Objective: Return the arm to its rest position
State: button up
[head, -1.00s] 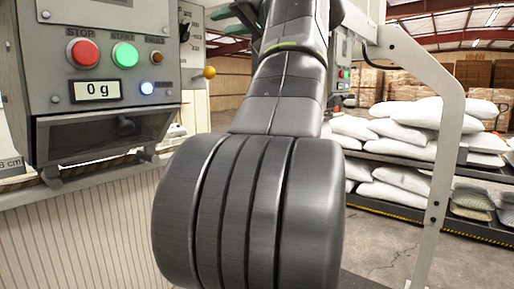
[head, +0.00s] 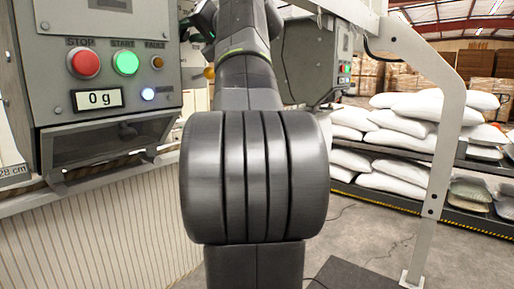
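My arm fills the middle of the head view, with a large dark ribbed joint closest to the camera and further links rising behind it to the top edge. My gripper cannot be made out; the arm's far end is hidden or out of frame. No held object shows.
A grey control box (head: 60,20) with red, green and orange buttons and a display reading 0 g (head: 97,99) stands close on the left, above a ribbed panel (head: 90,235). A pale metal frame post (head: 437,160) is on the right. White sacks (head: 390,185) lie on racks behind it; bare floor shows between.

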jog(key=m+p, duration=0.1)
jog(key=m, duration=0.3)
jog(key=shift+r+p, duration=0.1)
jog(key=shift+p, duration=0.2)
jog(key=b+v, duration=0.2)
jog(key=v, duration=0.6)
jog(key=shift+s, duration=0.15)
jog(key=shift+s+d, duration=0.1)
jog(key=shift+d, duration=0.1)
